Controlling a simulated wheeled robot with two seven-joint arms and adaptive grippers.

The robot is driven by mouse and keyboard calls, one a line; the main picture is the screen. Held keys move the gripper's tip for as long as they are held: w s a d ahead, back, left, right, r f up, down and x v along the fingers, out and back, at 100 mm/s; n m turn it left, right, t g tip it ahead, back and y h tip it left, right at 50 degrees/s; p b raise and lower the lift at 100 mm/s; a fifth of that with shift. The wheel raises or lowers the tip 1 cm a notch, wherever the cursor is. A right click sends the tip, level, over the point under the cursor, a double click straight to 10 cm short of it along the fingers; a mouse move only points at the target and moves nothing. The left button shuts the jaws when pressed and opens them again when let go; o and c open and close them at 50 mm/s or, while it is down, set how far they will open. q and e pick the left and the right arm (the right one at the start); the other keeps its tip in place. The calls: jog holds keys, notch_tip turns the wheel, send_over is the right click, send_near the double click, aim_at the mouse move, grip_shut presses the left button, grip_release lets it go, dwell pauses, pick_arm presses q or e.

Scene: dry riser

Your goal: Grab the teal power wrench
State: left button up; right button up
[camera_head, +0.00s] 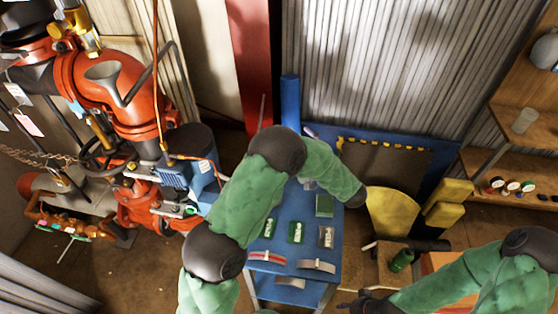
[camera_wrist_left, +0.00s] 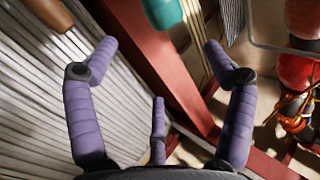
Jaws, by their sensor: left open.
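In the left wrist view a rounded teal shape (camera_wrist_left: 162,10) is cut off by the top edge; it may be part of the teal power wrench, but I cannot tell. My left gripper (camera_wrist_left: 160,62) is open, with its purple fingers spread and nothing between them. The teal shape lies beyond the fingertips, apart from them. In the head view my left arm hides most of that gripper; a small purple tip shows beyond the forearm. I cannot make out the wrench in the head view. My right gripper (camera_head: 368,302) is partly visible at the bottom edge, dark and unclear.
A blue table (camera_head: 325,240) holds several green and grey items under my left arm. Red pipework (camera_head: 115,85) with a blue motor stands left. A corrugated wall (camera_head: 390,60) and a red post (camera_head: 256,60) stand behind. Wooden shelves (camera_head: 510,165) are right.

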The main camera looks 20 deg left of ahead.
pick_arm(q)
notch_tip(320, 180, down, 10)
jog(key=b, duration=0.8)
jog(key=b+x, duration=0.1)
jog(key=x, duration=0.2)
jog(key=b+x, duration=0.1)
jog(key=x, duration=0.2)
jog(key=b+x, duration=0.2)
jog(key=x, duration=0.2)
jog(key=shift+s+a+r, duration=0.25)
jog(key=shift+s+a, duration=0.05)
jog(key=shift+w+a+r, duration=0.1)
jog(key=shift+w+a, duration=0.15)
jog(key=shift+r, duration=0.15)
grip_shut()
